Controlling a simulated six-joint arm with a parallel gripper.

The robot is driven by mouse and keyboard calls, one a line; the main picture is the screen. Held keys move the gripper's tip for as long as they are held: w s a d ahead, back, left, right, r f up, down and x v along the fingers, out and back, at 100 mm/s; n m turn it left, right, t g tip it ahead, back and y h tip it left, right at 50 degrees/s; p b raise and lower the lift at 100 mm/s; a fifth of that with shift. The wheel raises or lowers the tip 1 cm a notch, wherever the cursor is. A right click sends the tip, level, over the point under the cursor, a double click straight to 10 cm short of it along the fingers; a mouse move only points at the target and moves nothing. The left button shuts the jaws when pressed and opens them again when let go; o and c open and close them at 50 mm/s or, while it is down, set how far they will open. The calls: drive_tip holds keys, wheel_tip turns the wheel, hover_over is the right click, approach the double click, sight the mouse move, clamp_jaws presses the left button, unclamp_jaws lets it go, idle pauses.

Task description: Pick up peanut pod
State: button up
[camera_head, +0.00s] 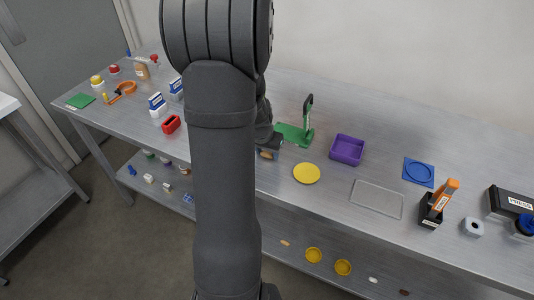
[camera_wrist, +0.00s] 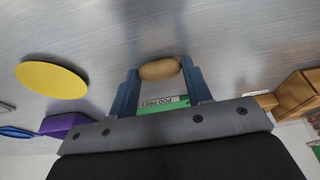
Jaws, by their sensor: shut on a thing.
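The peanut pod (camera_wrist: 160,69), a tan oval, sits between the two blue fingers of my gripper (camera_wrist: 159,74) in the wrist view. The fingers are closed on its two ends. Grey metal surface shows beyond the pod; I cannot tell how far the pod is from it.
A green stand (camera_head: 293,133) with an upright part is near my arm; green labelled "POD PRESS" (camera_wrist: 165,104) shows behind the fingers. A yellow disc (camera_head: 306,173), purple tray (camera_head: 347,150), clear tray (camera_head: 377,199) and black holder (camera_head: 430,213) lie rightward. A brown box (camera_wrist: 298,92) is nearby.

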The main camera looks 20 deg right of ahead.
drive_tip(key=shift+r, duration=0.1)
drive_tip(key=shift+r, duration=0.6)
wheel_tip(320, 180, up, 2)
drive_tip(key=shift+r, duration=0.25)
drive_tip(key=s+d+r, duration=0.6)
drive_tip(key=s+r, duration=0.1)
drive_tip(key=s, duration=0.3)
drive_tip(key=w+a+f+n, duration=0.3)
drive_tip(key=w+a, duration=0.3)
drive_tip(key=a, duration=0.3)
drive_tip(key=w+a+f+n+y, duration=0.1)
drive_tip(key=w+a+f+n, duration=0.1)
drive_tip(key=w+a, duration=0.3)
drive_tip(key=w+a+f+n+t+y, duration=0.1)
drive_tip(key=w+a+f+n, duration=0.2)
drive_tip(key=a, duration=1)
drive_tip(key=shift+w+a+f+n, duration=0.15)
drive_tip(key=shift+w+a+f, duration=0.05)
drive_tip(key=shift+w, duration=0.75)
drive_tip(key=shift+w+a+f+n, duration=0.15)
drive_tip(key=shift+w, duration=0.75)
drive_tip(key=shift+d, duration=0.15)
